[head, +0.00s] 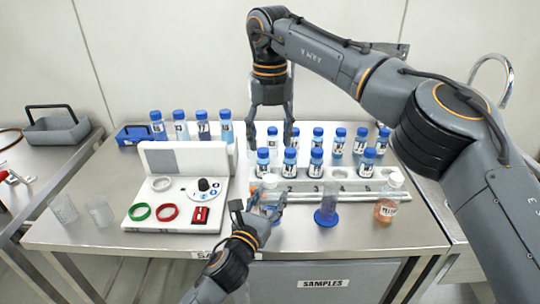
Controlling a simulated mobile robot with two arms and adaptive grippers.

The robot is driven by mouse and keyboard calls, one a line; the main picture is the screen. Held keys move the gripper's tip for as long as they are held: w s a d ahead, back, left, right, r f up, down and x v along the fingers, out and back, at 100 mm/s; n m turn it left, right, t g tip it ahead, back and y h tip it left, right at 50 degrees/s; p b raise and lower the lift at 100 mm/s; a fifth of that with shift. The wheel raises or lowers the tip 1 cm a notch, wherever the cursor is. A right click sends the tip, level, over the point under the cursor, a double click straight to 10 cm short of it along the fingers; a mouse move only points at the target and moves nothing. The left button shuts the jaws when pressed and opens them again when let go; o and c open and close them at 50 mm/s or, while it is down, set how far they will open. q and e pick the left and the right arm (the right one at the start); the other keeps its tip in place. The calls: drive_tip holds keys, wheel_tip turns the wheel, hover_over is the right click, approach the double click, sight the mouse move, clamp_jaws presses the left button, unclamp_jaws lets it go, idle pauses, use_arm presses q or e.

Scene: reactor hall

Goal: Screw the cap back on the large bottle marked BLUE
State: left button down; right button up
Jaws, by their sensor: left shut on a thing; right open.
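A clear bottle (270,195) with bluish contents stands near the front middle of the bench; its label is hidden. A pale cap-like top (270,181) shows over it; I cannot tell whether it is screwed down. My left gripper (257,210) is shut on this bottle from the front and covers its lower part. My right gripper (271,140) points down, open and empty, above and behind the bottle, in front of the vials. Another bottle (387,209) with orange contents and a pale top stands at the right; its label is too small to read.
Several blue-capped vials (290,161) stand in a rack (345,184) behind the bottle. A white panel (180,195) with rings and a knob is at left, beside two clear beakers (99,211). A metal rod (345,197) crosses behind the cylinder.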

drive_tip(key=shift+r, duration=1)
use_arm(q)
drive_tip(key=c, duration=0.5)
unclamp_jaws()
drive_tip(key=v, duration=1.2)
drive_tip(key=shift+f, duration=0.1)
use_arm(e)
drive_tip(key=shift+f, duration=0.1)
